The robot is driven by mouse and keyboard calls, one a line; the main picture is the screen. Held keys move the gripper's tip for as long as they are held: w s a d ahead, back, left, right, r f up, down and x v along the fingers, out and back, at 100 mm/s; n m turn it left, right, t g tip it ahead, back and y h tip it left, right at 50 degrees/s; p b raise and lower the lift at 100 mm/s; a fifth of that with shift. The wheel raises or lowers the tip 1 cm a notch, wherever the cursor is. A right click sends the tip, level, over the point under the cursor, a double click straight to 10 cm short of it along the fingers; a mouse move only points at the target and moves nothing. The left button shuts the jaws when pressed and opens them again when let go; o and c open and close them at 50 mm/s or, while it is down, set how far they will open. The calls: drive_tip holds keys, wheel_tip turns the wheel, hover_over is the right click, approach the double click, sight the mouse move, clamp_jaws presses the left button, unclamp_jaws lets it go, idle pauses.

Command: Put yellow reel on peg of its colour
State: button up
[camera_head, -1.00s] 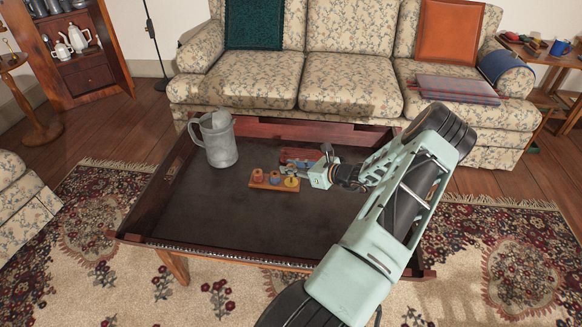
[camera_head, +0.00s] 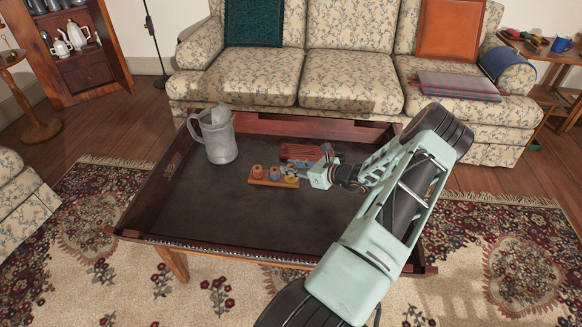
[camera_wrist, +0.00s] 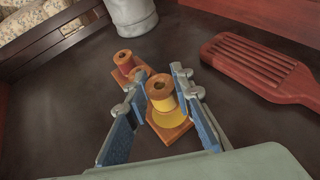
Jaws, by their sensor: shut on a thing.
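The yellow reel (camera_wrist: 161,94), with wooden rims, is between the fingers of my gripper (camera_wrist: 160,90), which is shut on it. In the wrist view it appears over the yellow disc (camera_wrist: 172,119) at the near end of the wooden peg board (camera_wrist: 166,136). In the head view my gripper (camera_head: 306,173) is at the board's right end, with the yellow reel (camera_head: 291,169) at its tips. I cannot tell whether the peg is inside the reel. A red reel (camera_head: 257,172) and a blue reel (camera_head: 274,173) stand on the board (camera_head: 262,182). My left finger partly hides the board's middle.
A red slotted spatula (camera_wrist: 262,68) lies right of the board in the wrist view. A grey metal jug (camera_head: 219,142) stands at the table's back left. The dark table (camera_head: 220,217) has raised edges and is clear at the front.

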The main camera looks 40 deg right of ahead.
drive_tip(key=shift+f, duration=0.35)
drive_tip(key=o, duration=1)
drive_tip(key=v, duration=1.2)
drive_tip(key=shift+s, duration=0.1)
